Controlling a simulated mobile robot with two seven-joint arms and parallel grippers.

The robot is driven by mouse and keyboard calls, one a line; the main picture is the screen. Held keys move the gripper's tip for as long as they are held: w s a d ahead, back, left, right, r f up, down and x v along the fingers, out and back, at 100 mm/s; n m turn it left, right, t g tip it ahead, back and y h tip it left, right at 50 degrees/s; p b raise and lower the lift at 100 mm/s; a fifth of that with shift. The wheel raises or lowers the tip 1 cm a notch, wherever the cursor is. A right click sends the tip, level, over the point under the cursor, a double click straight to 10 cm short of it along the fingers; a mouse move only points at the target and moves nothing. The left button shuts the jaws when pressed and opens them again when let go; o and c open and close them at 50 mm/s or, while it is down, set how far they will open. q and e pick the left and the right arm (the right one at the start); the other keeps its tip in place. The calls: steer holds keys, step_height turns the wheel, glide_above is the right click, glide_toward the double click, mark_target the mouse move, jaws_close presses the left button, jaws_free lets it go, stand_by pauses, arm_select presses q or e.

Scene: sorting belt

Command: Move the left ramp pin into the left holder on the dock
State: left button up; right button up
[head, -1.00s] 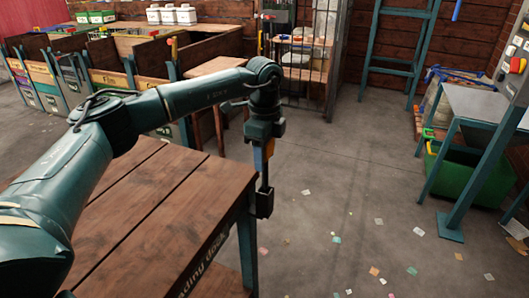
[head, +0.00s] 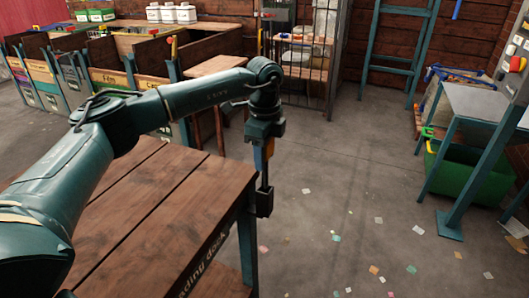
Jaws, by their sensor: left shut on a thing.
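My left gripper (head: 265,150) reaches over the dock's right edge and points down. A thin dark bar runs down below the fingers to a small black box-like holder (head: 265,204) beside the dock's right corner. The bar's lower end meets the top of the holder; I cannot tell how deep it sits inside. The dock (head: 160,215) has a brown plank top, blue-green legs and white lettering on its side. My right gripper is not in view.
Wooden bins (head: 110,80) line the back left, near a small wooden table (head: 215,66). A metal cage (head: 300,55) and a blue ladder (head: 395,70) stand behind. A green crate (head: 465,175) sits at right. The floor between is open, with scattered paper scraps.

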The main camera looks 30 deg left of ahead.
arm_select(q)
steer(key=shift+f, duration=0.15)
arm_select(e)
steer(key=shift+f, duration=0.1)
arm_select(q)
steer(key=b, duration=0.2)
glide_above(265, 187)
steer(key=shift+w+a+f, duration=0.15)
steer(key=shift+w+f, duration=0.05)
steer(key=shift+f, duration=0.9)
steer(key=shift+w+a+f, duration=0.1)
steer(key=shift+w+f, duration=0.05)
steer(key=shift+f, duration=0.95)
steer(key=shift+f+b, duration=1.15)
steer(key=shift+f, duration=0.65)
steer(key=o, duration=1.3)
steer(key=shift+c, duration=0.2)
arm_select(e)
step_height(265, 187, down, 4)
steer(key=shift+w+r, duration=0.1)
arm_select(q)
steer(key=shift+f, duration=0.1)
